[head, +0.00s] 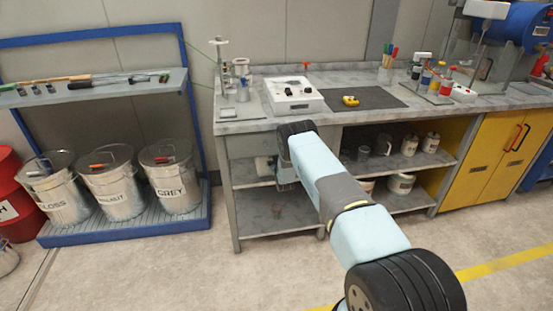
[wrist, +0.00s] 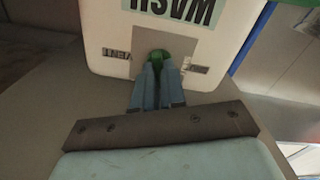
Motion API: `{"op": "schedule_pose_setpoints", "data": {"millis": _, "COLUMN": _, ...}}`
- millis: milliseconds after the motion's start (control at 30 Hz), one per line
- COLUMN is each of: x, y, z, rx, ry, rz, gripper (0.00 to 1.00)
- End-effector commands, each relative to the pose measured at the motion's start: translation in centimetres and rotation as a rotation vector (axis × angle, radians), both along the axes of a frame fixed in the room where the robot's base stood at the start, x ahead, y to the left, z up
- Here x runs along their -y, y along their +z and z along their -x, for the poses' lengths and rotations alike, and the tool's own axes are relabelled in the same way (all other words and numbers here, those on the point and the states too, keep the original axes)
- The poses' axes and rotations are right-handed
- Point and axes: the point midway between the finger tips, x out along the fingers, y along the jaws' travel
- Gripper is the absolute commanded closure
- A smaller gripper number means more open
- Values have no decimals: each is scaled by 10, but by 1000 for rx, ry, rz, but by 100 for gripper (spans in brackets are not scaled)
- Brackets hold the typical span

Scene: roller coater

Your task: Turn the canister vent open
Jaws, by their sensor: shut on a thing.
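In the wrist view, a white canister (wrist: 108,30) fills the top, with large dark letters upside down on a pale green label. A green vent knob (wrist: 158,54) sits on a grey square plate on it, with a small marking on each side that I cannot read. My gripper (wrist: 157,66) is shut on the vent knob, its two fingertips covering the lower part. In the head view, my arm hides the gripper and the knob. A small white shape (head: 264,168) shows beside my arm at the shelf; I cannot tell if it is the canister.
A grey workbench (head: 237,128) holds a white control box (head: 293,97) and a dark mat (head: 368,97). Lidded buckets (head: 118,192) stand on a blue rack at left. A yellow cabinet (head: 483,165) is at right. The floor in front is clear.

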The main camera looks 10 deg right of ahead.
Motion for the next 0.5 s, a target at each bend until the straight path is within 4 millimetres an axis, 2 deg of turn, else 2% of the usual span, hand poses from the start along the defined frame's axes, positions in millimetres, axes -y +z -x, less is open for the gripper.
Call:
{"op": "schedule_pose_setpoints", "data": {"millis": 33, "x": 1, "y": -7, "z": 4, "rx": -14, "ry": -1, "rz": -42, "gripper": 100}}
{"op": "schedule_pose_setpoints", "data": {"millis": 500, "x": 0, "y": -8, "z": 4, "rx": -14, "ry": -2, "rz": -340, "gripper": 100}}
